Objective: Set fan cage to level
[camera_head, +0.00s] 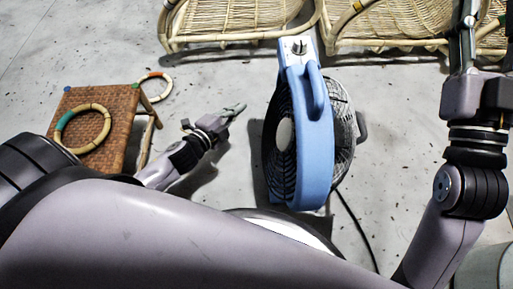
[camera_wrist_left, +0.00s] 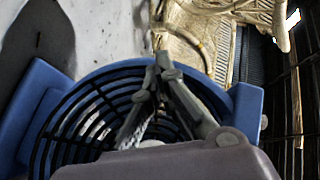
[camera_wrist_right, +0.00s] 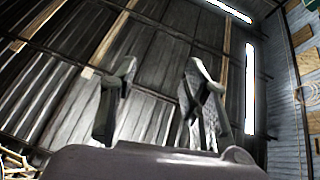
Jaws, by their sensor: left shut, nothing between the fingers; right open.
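The fan (camera_head: 313,150) has a blue housing with a handle and a dial (camera_head: 299,47) at its top end. Its dark round fan cage (camera_head: 278,150) faces left in the head view, with the rear grille (camera_head: 341,130) showing on the right. I cannot tell whether the cage is exactly level. My left gripper (camera_head: 236,109) is shut and empty, just left of the fan, apart from it. In the left wrist view the closed fingertips (camera_wrist_left: 163,66) appear in front of the cage (camera_wrist_left: 85,118). My right gripper (camera_wrist_right: 158,75) is open and empty, raised at the right.
A woven rattan stool (camera_head: 112,104) with a rattan ring (camera_head: 82,128) on it stands at the left. Another ring (camera_head: 154,87) lies beside it. Rattan chairs (camera_head: 235,20) line the back. A black cord (camera_head: 357,228) runs along the grey floor from the fan.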

